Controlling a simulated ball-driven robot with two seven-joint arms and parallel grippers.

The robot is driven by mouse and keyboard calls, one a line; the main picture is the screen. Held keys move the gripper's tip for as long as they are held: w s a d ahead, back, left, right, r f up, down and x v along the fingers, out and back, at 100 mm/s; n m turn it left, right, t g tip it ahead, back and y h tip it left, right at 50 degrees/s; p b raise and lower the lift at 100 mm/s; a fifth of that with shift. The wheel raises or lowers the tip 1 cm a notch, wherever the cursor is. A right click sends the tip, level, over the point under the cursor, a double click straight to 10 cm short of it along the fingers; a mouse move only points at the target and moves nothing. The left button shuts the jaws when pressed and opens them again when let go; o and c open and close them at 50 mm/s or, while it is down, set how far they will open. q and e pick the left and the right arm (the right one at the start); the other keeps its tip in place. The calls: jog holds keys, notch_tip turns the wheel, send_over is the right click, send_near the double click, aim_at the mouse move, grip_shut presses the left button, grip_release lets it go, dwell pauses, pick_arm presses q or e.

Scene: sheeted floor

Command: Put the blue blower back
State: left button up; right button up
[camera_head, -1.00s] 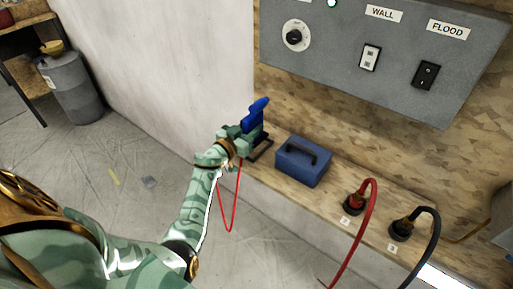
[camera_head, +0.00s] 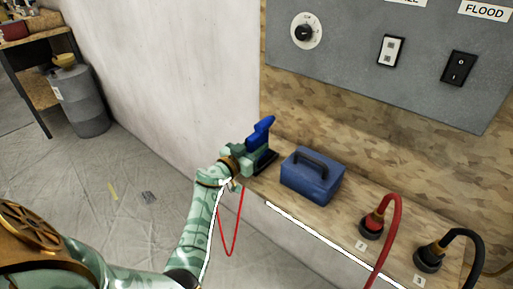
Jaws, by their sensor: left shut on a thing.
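The blue blower (camera_head: 262,133) is in my left gripper (camera_head: 252,157) at the left end of the wooden shelf (camera_head: 345,212). The gripper is shut on it, and its fingers hide the blower's lower part. A dark flat holder (camera_head: 267,160) shows just beside and under the gripper. I cannot tell whether the blower touches it. A red cord (camera_head: 233,240) hangs in a loop below the gripper. My right gripper is out of view.
A blue box with a handle (camera_head: 311,178) stands right of the gripper. Red (camera_head: 374,222) and black (camera_head: 432,255) cable plugs sit farther right. A grey switch panel (camera_head: 350,70) is above. A grey barrel (camera_head: 80,100) stands on the sheeted floor at far left.

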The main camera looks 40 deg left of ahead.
pick_arm(q)
jog(key=shift+f, duration=0.1)
jog(key=o, duration=0.7)
jog(key=shift+c, duration=0.2)
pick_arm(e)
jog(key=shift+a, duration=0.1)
pick_arm(q)
jog(key=s+p, duration=0.4)
jog(key=s, duration=0.8)
jog(key=shift+a, duration=0.45)
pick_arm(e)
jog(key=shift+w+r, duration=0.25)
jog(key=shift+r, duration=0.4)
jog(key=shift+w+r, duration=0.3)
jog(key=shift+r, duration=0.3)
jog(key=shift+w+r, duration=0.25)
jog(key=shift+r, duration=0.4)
